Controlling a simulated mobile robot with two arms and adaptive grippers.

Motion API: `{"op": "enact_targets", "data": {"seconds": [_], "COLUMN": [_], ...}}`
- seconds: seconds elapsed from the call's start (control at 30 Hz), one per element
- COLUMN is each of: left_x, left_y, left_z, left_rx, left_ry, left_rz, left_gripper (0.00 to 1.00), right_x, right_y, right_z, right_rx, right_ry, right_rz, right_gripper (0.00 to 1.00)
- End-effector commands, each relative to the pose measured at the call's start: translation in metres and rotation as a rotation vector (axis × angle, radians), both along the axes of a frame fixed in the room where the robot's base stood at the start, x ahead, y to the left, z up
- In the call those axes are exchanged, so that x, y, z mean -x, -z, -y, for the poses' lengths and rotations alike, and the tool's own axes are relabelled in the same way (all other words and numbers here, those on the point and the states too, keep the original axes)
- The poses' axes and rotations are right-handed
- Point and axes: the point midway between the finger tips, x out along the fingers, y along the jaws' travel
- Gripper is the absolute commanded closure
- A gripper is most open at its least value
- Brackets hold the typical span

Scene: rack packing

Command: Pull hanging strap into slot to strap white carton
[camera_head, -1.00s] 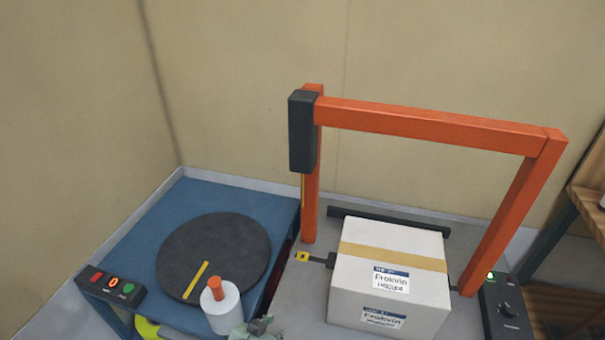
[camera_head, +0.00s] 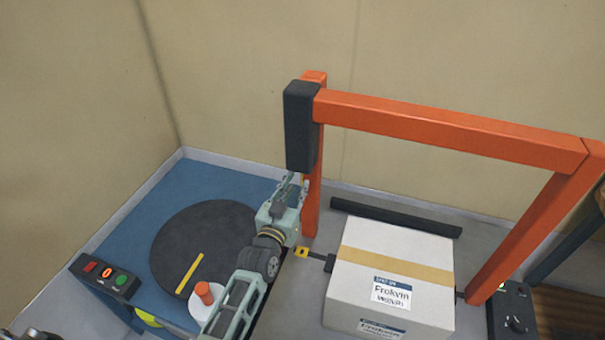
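The white carton (camera_head: 390,272) with a tan tape band sits on the grey table under the orange arch. A yellow-marked black slot piece (camera_head: 301,252) lies left of the carton. My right gripper is not in view.
The orange arch (camera_head: 450,130) spans the carton. A black bar (camera_head: 395,217) lies behind it. At left is a blue unit with a dark turntable (camera_head: 190,235), an orange-topped white cylinder (camera_head: 207,300) and a button box (camera_head: 104,278). A control box (camera_head: 512,312) stands at right.

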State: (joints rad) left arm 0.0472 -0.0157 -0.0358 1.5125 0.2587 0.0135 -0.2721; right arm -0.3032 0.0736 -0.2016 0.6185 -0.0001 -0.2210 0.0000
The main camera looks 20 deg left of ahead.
Motion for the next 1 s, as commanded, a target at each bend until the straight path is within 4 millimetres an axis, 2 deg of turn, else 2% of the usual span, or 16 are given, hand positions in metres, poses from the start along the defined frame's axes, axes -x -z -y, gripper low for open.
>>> {"op": "enact_targets", "data": {"seconds": [0.07,0.17,0.27,0.5,0.7,1.0], "left_x": [-0.013,-0.026,-0.036,-0.045,-0.045,-0.044], "left_y": [-0.002,-0.001,-0.001,0.0,0.0,0.001], "left_z": [0.001,0.001,0.002,0.002,0.002,0.002], "left_rx": [0.0,0.0,-0.001,-0.001,-0.001,-0.001], "left_ry": [0.001,0.001,0.002,0.001,0.001,0.001], "left_rz": [0.0,-0.002,-0.001,-0.003,-0.002,-0.003], "left_gripper": [0.77,0.77,0.77,0.77,0.77,1.0], "right_x": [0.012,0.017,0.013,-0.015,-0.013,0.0], "right_y": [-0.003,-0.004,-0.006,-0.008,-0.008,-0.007], "right_z": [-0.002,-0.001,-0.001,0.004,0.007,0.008], "right_rx": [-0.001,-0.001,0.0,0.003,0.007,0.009], "right_ry": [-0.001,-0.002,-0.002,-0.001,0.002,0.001], "right_rz": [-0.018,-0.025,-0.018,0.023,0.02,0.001], "right_gripper": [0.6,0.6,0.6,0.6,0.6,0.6]}}
